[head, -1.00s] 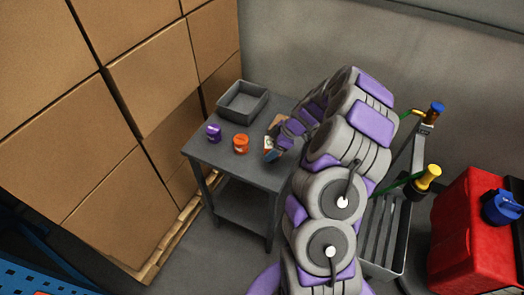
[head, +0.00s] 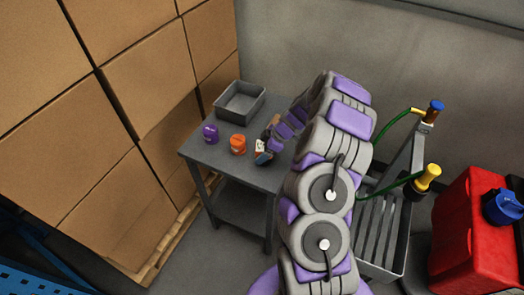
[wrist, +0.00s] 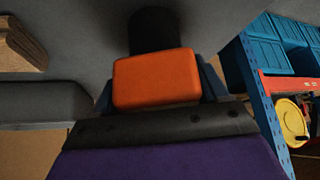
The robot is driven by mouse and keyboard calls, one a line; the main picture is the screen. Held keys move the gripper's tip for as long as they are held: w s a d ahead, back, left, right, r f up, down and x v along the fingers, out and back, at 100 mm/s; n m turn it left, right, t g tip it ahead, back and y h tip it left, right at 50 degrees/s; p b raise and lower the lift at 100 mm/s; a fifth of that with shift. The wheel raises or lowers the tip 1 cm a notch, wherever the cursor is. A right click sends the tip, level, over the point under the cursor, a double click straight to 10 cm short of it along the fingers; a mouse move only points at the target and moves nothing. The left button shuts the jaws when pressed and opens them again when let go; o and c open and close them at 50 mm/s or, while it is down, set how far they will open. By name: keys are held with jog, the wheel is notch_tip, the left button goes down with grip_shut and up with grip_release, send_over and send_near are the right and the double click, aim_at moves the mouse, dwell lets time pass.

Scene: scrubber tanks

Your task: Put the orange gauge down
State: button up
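My gripper (head: 264,154) is at the right part of the grey table (head: 240,172) in the head view. The orange gauge (wrist: 157,79) is between its blue fingers in the wrist view, and the gripper looks shut on it. A dark round part (wrist: 152,29) shows just beyond the orange body. In the head view a small white face (head: 260,146) shows at the gripper, with the rest mostly hidden by the arm. I cannot tell whether the gauge touches the tabletop.
An orange canister (head: 238,144) and a purple canister (head: 210,133) stand left of my gripper. A grey open bin (head: 240,101) is at the table's back. Stacked boxes (head: 110,110) stand left; a metal rack (head: 385,225) and red container (head: 475,235) stand right.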

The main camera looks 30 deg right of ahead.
jog(key=o, duration=0.4)
jog(key=shift+a+r, duration=0.1)
jog(key=shift+a, duration=0.35)
jog(key=shift+o, duration=0.2)
jog(key=shift+a, duration=0.15)
jog(key=shift+d+r, duration=0.15)
jog(key=shift+d, duration=0.05)
jog(key=p+v, duration=0.2)
jog(key=v, duration=1)
jog(key=s+a+r+m+g, duration=0.1)
jog(key=s+a+r, duration=0.3)
jog(key=a, duration=0.2)
jog(key=s+a+r+m+g+h, duration=0.1)
jog(key=s+a+r, duration=0.35)
jog(key=a, duration=0.25)
jog(key=s+a+r+m+g, duration=0.1)
jog(key=s+a+r, duration=0.2)
jog(key=a+r, duration=0.25)
jog(key=s+a+r+m+g+h, duration=0.1)
jog(key=s+m, duration=0.3)
jog(key=s, duration=0.8)
jog(key=s+a+r+m+g+h, duration=0.1)
jog(key=s+m+h, duration=0.2)
jog(key=s, duration=1)
jog(key=shift+a+m+h, duration=0.25)
jog(key=shift+m+h, duration=0.15)
jog(key=shift+m, duration=0.6)
